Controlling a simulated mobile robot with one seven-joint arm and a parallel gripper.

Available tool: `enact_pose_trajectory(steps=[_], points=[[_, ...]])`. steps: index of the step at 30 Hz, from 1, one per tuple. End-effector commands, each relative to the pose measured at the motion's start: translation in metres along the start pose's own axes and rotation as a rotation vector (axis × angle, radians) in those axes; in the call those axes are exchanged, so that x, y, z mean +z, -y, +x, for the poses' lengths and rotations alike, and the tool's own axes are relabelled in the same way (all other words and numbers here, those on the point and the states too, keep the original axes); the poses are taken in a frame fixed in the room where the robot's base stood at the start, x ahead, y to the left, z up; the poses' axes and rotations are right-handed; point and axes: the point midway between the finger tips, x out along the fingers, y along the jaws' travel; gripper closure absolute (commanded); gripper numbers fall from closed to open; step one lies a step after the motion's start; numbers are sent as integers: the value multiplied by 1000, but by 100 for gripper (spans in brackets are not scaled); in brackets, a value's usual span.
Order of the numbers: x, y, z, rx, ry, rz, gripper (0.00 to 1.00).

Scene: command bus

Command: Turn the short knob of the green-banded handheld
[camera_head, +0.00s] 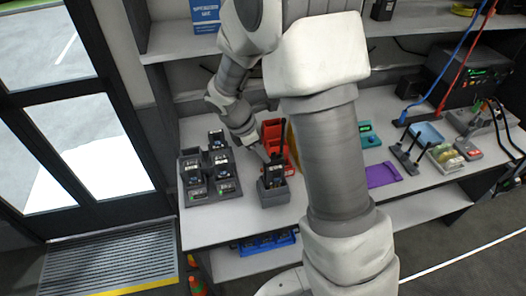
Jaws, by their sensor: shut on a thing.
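A dark handheld radio (274,175) with a tall black antenna stands upright in a single grey holder (273,196) near the front of the white bench. Its band colour is too small to make out. My gripper (265,159) reaches down from the upper left to the top of this handheld, left of the antenna. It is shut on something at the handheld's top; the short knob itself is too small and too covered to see.
A grey rack (187,197) with several dark handhelds stands on the left. Red bins (271,132) stand just behind the holder. My arm hides the bench's middle. A purple tray (383,174), a blue tray (428,134) and cabled equipment (462,78) lie right.

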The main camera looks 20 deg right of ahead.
Motion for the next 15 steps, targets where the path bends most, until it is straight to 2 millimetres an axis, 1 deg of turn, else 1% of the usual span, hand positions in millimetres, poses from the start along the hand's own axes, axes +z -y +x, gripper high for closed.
enact_pose_trajectory(steps=[15], points=[[1, -5, 0, -144, 15, 352, 100]])
